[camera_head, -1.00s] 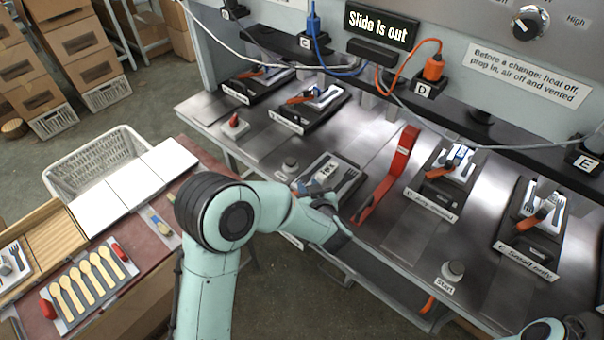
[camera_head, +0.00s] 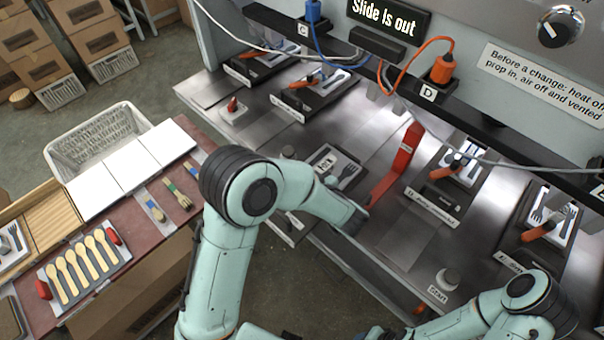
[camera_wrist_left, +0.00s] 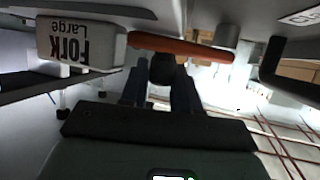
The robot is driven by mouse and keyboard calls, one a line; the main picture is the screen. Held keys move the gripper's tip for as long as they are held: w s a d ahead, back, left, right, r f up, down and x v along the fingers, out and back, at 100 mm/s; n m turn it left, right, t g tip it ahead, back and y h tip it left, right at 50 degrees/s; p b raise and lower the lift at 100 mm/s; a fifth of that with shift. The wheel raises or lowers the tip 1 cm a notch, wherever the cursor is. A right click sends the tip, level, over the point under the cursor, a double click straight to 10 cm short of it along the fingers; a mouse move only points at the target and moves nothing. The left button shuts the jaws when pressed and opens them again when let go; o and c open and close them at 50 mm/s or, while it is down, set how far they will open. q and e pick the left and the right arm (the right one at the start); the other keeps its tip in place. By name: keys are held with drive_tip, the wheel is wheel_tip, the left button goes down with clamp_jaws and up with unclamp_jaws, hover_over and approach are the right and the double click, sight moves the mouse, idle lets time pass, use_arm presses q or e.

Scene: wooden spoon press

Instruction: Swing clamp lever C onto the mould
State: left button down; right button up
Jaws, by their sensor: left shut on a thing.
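The wrist view shows this block upside down, reading "Large FORK" (camera_wrist_left: 80,43). An orange lever handle (camera_wrist_left: 205,50), taken as clamp lever C, extends sideways beside the block. My left gripper (camera_wrist_left: 162,70) is shut on this handle.
Other stations with orange-handled levers stand left (camera_head: 305,90) and right (camera_head: 462,160). A red upright bar (camera_head: 400,165) is close right of my left wrist. A Start button (camera_head: 447,278) is at the front edge. Cables hang above the bench.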

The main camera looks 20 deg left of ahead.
use_arm(q)
drive_tip(key=c, duration=0.9)
unclamp_jaws()
drive_tip(key=b+v, duration=0.1)
drive_tip(key=v, duration=1.2)
drive_tip(key=shift+s+d, duration=0.1)
drive_tip(key=shift+s, duration=0.15)
